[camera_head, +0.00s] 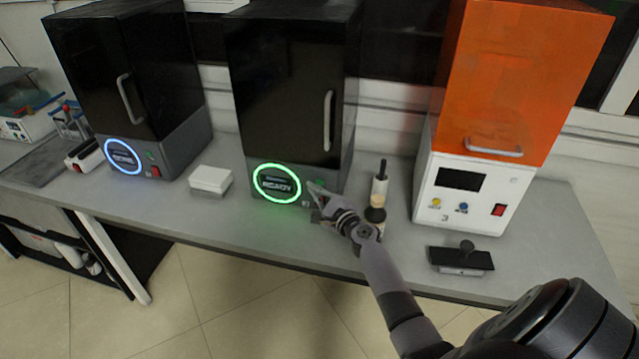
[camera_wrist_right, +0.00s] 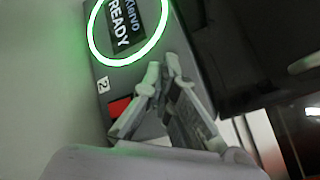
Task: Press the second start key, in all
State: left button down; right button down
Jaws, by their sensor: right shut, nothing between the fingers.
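The middle black machine (camera_head: 285,85) has a glowing green ring display (camera_head: 277,183) reading READY, which also shows in the right wrist view (camera_wrist_right: 127,25). My right gripper (camera_head: 314,190) is at the lower right of this machine's front panel, just right of the ring. In the right wrist view its fingertips (camera_wrist_right: 162,66) are together and empty, over the panel between the ring and a red switch (camera_wrist_right: 119,106). A label "2" (camera_wrist_right: 102,85) is beside the switch. The start key is hidden behind the fingers; I cannot tell whether they touch it. My left gripper is not in view.
A black machine with a blue ring (camera_head: 123,156) stands at left, a white box (camera_head: 211,180) between. An orange-doored white machine (camera_head: 475,190) stands at right. A bottle-like item (camera_head: 376,207) is close beside my right gripper. A black tool (camera_head: 461,258) lies near the front edge.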

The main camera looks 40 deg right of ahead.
jog(key=shift+w+d, duration=0.3)
jog(key=shift+w+d+b, duration=0.3)
jog(key=shift+d+b, duration=0.05)
jog(key=shift+b, duration=0.1)
dwell(0.7)
jog(key=shift+s, duration=0.1)
jog(key=shift+s+a+p, duration=0.3)
jog(key=shift+s+a, duration=0.2)
jog(key=shift+a, duration=0.15)
jog(key=s+a+p, duration=0.1)
jog(key=s+a, duration=0.2)
jog(key=shift+s+a, duration=0.1)
jog(key=shift+a, duration=0.3)
